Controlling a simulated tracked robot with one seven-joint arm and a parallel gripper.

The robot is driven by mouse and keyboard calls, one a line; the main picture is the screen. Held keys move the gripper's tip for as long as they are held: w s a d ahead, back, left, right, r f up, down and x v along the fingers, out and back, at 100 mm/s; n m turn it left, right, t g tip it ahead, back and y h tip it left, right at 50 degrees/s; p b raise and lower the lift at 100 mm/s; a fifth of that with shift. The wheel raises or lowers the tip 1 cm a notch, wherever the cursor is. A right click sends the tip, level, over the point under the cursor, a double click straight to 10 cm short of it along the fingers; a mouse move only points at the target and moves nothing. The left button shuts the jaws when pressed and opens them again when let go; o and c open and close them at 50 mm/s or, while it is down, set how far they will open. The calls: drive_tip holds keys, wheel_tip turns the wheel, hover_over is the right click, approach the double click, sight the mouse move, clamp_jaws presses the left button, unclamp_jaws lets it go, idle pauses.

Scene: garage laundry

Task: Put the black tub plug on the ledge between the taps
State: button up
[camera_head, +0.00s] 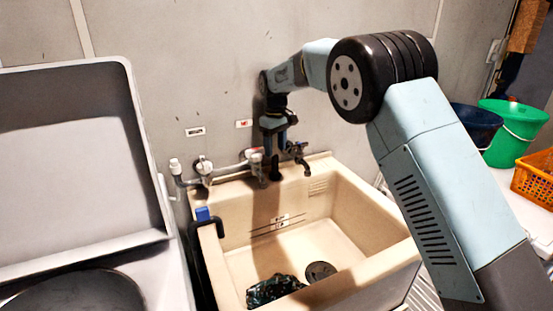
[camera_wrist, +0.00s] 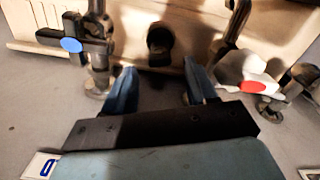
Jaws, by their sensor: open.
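A small black object with a rounded end, which looks like the tub plug (camera_wrist: 160,38), is at the ledge (camera_wrist: 205,40) between the taps in the wrist view. In the head view it appears as a dark shape (camera_head: 275,173) below my gripper (camera_head: 273,148). My gripper (camera_wrist: 160,82) is open, its two blue fingers apart with nothing between them. The plug lies beyond the fingertips, and I see no contact. The blue-marked tap (camera_wrist: 85,45) is on the left and the red-marked tap (camera_wrist: 255,85) on the right in the wrist view.
The beige tub (camera_head: 390,255) holds a dark crumpled item (camera_head: 272,290) and a dark round disc (camera_head: 321,271) on its floor. A grey lidded machine (camera_head: 140,150) stands at left. A green bucket (camera_head: 515,130) and orange basket (camera_head: 535,178) stand at right. Pipes and wall crowd my gripper.

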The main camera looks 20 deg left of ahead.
wheel_tip(320, 180, up, 6)
drive_tip(key=shift+f, duration=0.15)
idle(0.3)
drive_tip(key=w+d+r+m+t+y, duration=0.1)
drive_tip(key=d+r+m, duration=0.1)
drive_tip(key=d+r, duration=0.6)
drive_tip(key=d+r+m, duration=0.2)
drive_tip(key=d+r, duration=0.1)
drive_tip(key=d, duration=0.8)
drive_tip(key=s+d+r+m+t, duration=0.1)
drive_tip(key=s+d+r, duration=0.2)
drive_tip(key=d, duration=0.5)
drive_tip(key=s+d+r+m, duration=0.2)
drive_tip(key=d+r, duration=0.1)
drive_tip(key=d, duration=0.5)
drive_tip(key=s+d+f+m+t, duration=0.25)
drive_tip(key=s+d+m, duration=0.25)
drive_tip(key=s+d, duration=1.45)
drive_tip(key=s+d+f+m+t+h, duration=0.1)
drive_tip(key=s+d+f, duration=0.3)
drive_tip(key=s, duration=0.4)
drive_tip(key=shift+d+f+m, duration=0.3)
drive_tip(key=shift+f+m, duration=0.2)
drive_tip(key=shift+m, duration=0.2)
